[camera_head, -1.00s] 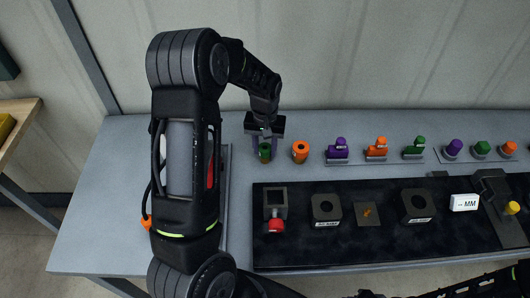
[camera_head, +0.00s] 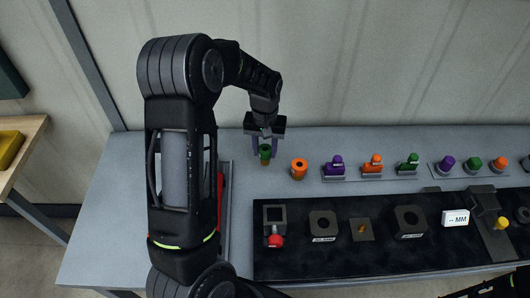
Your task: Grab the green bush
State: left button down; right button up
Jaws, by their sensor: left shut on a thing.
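The green bush (camera_head: 265,153) is a small green cylinder with a dark hole in its top, upright at the back left of the grey table. My left gripper (camera_head: 265,145) points down over it and is shut on it, with a finger on each side. I cannot tell whether the bush still touches the table. An orange bush (camera_head: 299,168) stands just to its right, apart from the gripper.
Purple, orange and green parts (camera_head: 372,164) stand in rows on grey plates to the right. A black mat (camera_head: 295,262) in front holds dark blocks and a white display marked MM (camera_head: 455,218). A wall closes the back. My left arm hides the table's left part.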

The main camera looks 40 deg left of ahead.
pick_arm(q)
notch_tip(320, 180, up, 2)
jog(key=shift+p, duration=0.35)
pick_arm(e)
jog(key=shift+d+r, duration=0.1)
jog(key=shift+r, duration=0.5)
